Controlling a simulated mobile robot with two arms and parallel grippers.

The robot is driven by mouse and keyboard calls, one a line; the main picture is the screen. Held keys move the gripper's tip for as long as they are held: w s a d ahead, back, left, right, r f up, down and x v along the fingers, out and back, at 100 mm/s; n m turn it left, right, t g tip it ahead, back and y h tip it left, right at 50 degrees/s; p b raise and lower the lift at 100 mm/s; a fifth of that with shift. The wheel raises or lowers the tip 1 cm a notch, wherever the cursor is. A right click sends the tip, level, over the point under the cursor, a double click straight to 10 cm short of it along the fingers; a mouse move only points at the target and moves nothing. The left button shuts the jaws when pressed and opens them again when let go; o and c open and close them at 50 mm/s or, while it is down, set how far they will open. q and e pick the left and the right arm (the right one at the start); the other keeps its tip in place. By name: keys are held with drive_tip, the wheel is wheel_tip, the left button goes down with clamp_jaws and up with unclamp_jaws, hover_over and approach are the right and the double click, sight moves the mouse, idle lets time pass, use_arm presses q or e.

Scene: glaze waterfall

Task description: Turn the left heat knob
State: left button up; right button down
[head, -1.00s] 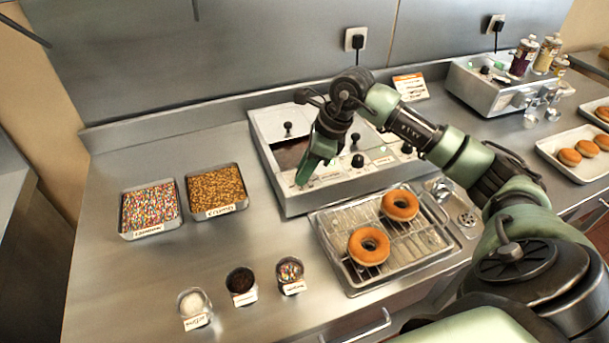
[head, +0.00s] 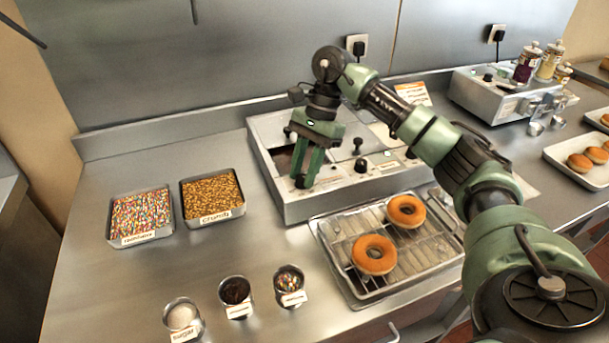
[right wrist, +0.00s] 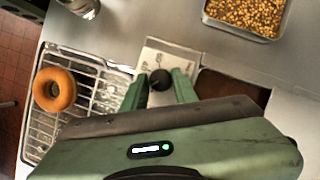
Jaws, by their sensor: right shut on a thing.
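The left heat knob (head: 299,182) is a small black knob on the sloped front of the steel glaze warmer (head: 290,209). My right gripper (head: 306,180) reaches down onto it from above, with its two green fingers on either side of the knob. In the right wrist view the black knob (right wrist: 161,79) sits between the two fingertips (right wrist: 158,84), and the gripper is shut on it. The knob's pointer mark cannot be made out. A second black knob (head: 361,165) stands free farther right on the same panel. My left gripper is not in view.
A wire rack tray (head: 345,262) with two donuts stands in front of the warmer. Trays of sprinkles (head: 140,214) and crumbs (head: 212,196) lie to the left, with several small cups in front. Bare counter lies between the crumb tray and the warmer.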

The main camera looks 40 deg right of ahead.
drive_tip(key=shift+w+a+n+g+b, duration=0.1)
drive_tip(key=shift+n+g+b, duration=0.5)
drive_tip(key=shift+n, duration=1.4)
drive_tip(key=shift+h, duration=0.3)
drive_tip(key=c, duration=1.1)
unclamp_jaws()
drive_tip(key=shift+p+v, duration=0.7)
drive_tip(key=shift+v, duration=3.15)
drive_tip(key=shift+w, duration=0.1)
